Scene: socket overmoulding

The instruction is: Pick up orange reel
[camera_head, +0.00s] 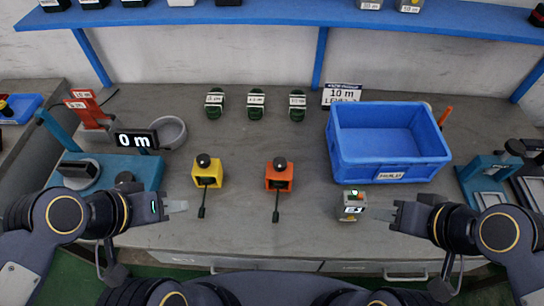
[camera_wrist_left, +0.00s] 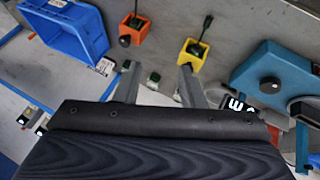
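I cannot pick out a clear orange reel. The plainest orange thing is an orange box (camera_head: 279,178) with a black ball on top and a black lever at its front, standing mid-bench; it also shows in the left wrist view (camera_wrist_left: 133,29). Three green coil-like items with white labels (camera_head: 256,104) lie at the back of the bench. My left gripper (camera_head: 178,207) is over the front of the bench, left of a yellow box (camera_head: 207,173). Its fingers (camera_wrist_left: 159,80) are apart with nothing between them. My right gripper (camera_head: 376,213) is beside a small grey device (camera_head: 352,206); its finger gap is hidden.
A large blue bin (camera_head: 340,150) stands at the right, with an orange piece (camera_head: 445,116) behind it. A "10 m" sign (camera_head: 342,94) stands at the back. A teal device with a "0 m" display (camera_head: 136,139) and a grey ring (camera_head: 172,132) are at the left.

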